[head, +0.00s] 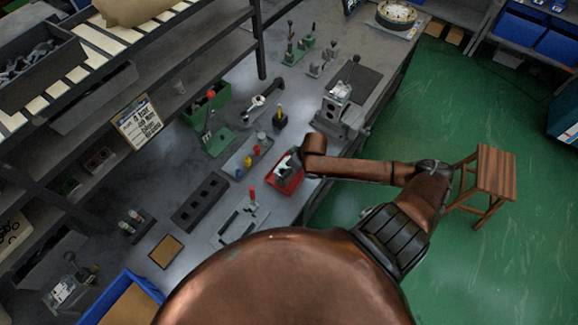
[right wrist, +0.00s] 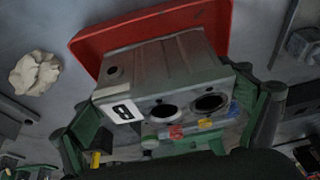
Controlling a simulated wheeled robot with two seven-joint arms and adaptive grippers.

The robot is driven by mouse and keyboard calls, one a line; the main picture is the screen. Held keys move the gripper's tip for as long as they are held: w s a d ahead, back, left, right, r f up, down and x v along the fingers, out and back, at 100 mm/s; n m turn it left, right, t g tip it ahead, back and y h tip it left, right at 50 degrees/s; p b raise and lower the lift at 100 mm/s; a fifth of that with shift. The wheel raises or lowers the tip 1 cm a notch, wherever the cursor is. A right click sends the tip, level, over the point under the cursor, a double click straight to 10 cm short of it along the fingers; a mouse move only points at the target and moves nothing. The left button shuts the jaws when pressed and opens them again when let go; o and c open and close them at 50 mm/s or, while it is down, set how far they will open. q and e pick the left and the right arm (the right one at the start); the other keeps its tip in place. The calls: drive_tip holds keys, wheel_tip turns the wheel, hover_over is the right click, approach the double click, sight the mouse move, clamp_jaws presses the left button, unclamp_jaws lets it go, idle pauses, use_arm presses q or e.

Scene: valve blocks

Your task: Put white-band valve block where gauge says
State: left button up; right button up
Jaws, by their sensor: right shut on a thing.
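A grey metal valve block (right wrist: 165,75) fills the middle of the right wrist view, with a white label marked with a black character and two dark round ports. Small red, yellow and pale green parts show along its lower edge. I cannot make out a white band. My right gripper (right wrist: 170,125) is shut on the block, its green-padded fingers on either side. In the head view, the right gripper (head: 294,160) is at the red tray (head: 297,184); whether the block touches the tray is unclear. My left gripper is not in view. I cannot identify a gauge with certainty.
A dark plate with square openings (head: 200,200) and a rack of coloured pieces (head: 250,158) lie left of the tray. A grey machine (head: 338,105) stands beyond it. A wooden stool (head: 490,175) stands on the floor.

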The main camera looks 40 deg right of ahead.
drive_tip(key=shift+w+r, duration=0.1)
drive_tip(key=shift+w, duration=0.05)
drive_tip(key=o, duration=1.8)
drive_tip(key=shift+s, duration=0.2)
drive_tip(key=shift+c, duration=0.2)
drive_tip(key=p+v, duration=0.1)
drive_tip(key=v, duration=1.1)
drive_tip(key=shift+w, duration=0.1)
